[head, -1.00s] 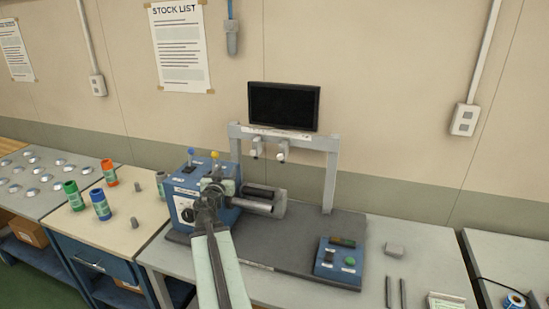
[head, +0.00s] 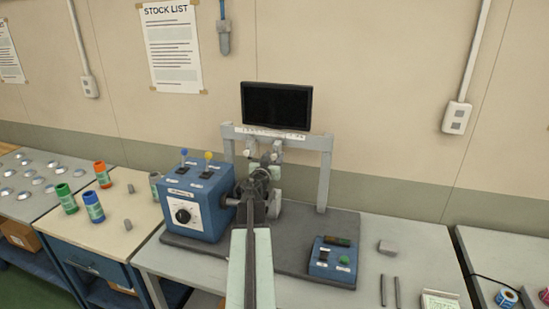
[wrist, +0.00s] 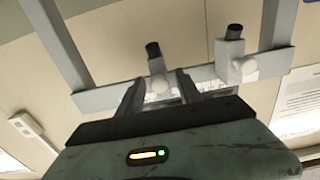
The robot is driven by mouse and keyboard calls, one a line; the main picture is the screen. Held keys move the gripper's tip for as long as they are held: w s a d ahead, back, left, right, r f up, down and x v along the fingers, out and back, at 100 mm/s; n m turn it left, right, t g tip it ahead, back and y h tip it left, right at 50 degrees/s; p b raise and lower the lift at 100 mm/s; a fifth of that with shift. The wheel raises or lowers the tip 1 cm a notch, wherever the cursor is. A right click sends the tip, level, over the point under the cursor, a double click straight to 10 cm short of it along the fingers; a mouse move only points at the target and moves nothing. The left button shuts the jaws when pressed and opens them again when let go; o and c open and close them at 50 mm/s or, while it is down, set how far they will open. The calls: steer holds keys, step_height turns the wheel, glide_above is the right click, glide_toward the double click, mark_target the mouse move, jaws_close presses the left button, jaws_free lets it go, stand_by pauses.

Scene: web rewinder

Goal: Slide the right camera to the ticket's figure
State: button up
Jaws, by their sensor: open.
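Two small white cameras with dark lenses hang on the rewinder's grey overhead rail (head: 300,140), which carries a white scale strip. The right camera (head: 277,147) is partly hidden behind my gripper (head: 263,172) in the head view. The left camera (head: 250,148) hangs close beside it. The wrist view is turned over, so the right camera (wrist: 155,60) appears on the left and the left camera (wrist: 235,58) on the right. My gripper (wrist: 160,85) is open, its fingers on either side of the right camera's lower part; contact cannot be told. The small ticket (head: 440,303) lies at the front right, unreadable.
A blue control box (head: 195,205) with levers stands left of my arm. A button box (head: 332,262) sits at the right of the dark base. A dark monitor (head: 277,105) is above the rail. A grey block (head: 387,248) lies on the bench.

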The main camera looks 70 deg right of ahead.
steer(key=shift+d, duration=0.1)
jaws_close()
stand_by(1.3)
